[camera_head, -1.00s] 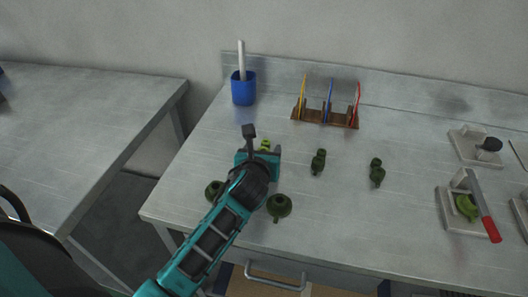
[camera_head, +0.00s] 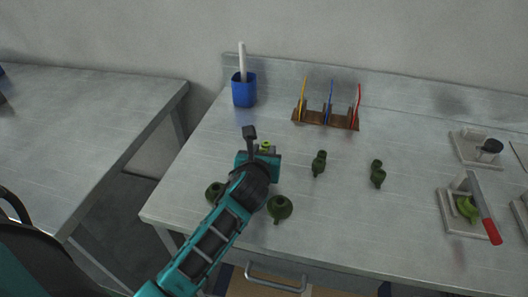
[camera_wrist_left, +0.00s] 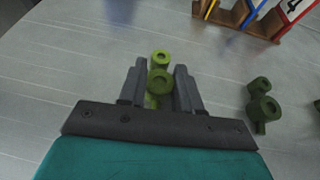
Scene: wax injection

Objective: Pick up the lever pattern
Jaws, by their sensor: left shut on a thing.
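The lever pattern, a bright green piece with two round ends, sits between the fingers of my left gripper (camera_wrist_left: 160,88) in the left wrist view. One end of the lever pattern (camera_wrist_left: 160,58) shows beyond the fingertips, and the nearer end lies between the fingers. My left gripper is shut on it, low over the metal table. In the head view only a small bit of the lever pattern (camera_head: 265,146) shows past the wrist; the rest is hidden. My right gripper is not in view.
Dark green two-lobed pieces (camera_head: 319,163) (camera_head: 377,174) stand to the right. Dark green round pieces (camera_head: 279,208) (camera_head: 215,192) flank my arm. A blue cup (camera_head: 243,92) and a wooden rack (camera_head: 325,119) stand behind. A red-handled fixture (camera_head: 485,215) is at right.

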